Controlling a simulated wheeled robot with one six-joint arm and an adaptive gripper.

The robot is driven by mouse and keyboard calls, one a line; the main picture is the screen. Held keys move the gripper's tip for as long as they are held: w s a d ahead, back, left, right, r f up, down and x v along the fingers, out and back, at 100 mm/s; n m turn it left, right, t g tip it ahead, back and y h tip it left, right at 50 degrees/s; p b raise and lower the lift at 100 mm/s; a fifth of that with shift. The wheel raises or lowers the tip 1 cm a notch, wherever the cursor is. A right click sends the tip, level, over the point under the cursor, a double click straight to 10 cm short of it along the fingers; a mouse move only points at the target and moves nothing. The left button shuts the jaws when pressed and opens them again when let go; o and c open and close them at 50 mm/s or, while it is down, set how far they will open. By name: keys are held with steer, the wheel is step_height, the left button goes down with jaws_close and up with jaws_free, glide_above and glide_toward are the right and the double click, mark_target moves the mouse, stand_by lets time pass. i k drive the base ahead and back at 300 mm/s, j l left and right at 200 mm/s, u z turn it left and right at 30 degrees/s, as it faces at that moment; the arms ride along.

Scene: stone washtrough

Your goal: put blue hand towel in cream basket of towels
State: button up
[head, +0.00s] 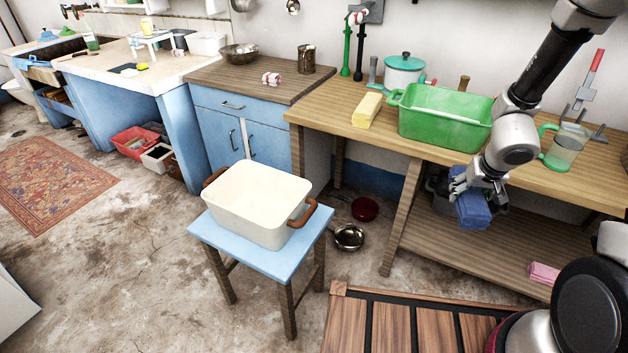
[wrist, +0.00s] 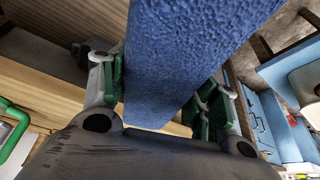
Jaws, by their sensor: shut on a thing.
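A blue folded hand towel (head: 473,214) hangs in my gripper (head: 468,190), in front of the long wooden table's edge at the right. In the wrist view the towel (wrist: 185,60) fills the middle, between the two green-padded fingers of my gripper (wrist: 160,95), which are shut on it. The cream basket (head: 257,205) has brown handles and stands on a small blue stool at centre left, well to the left of my gripper. Its inside looks empty from here, with no towels seen in it.
The blue stool (head: 285,262) stands on open floor. The wooden table (head: 345,105) carries a green tub (head: 440,125), a yellow block (head: 367,110) and a white pot (head: 403,75). A steel bowl (head: 348,237) and a red dish (head: 365,209) lie on the floor between stool and table.

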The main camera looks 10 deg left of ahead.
mark_target(262, 217)
steer(key=j, duration=1.8)
steer(key=k+j, duration=0.1)
steer(key=j, duration=1.75)
steer(key=i, duration=0.5)
steer(key=l+z, duration=0.05)
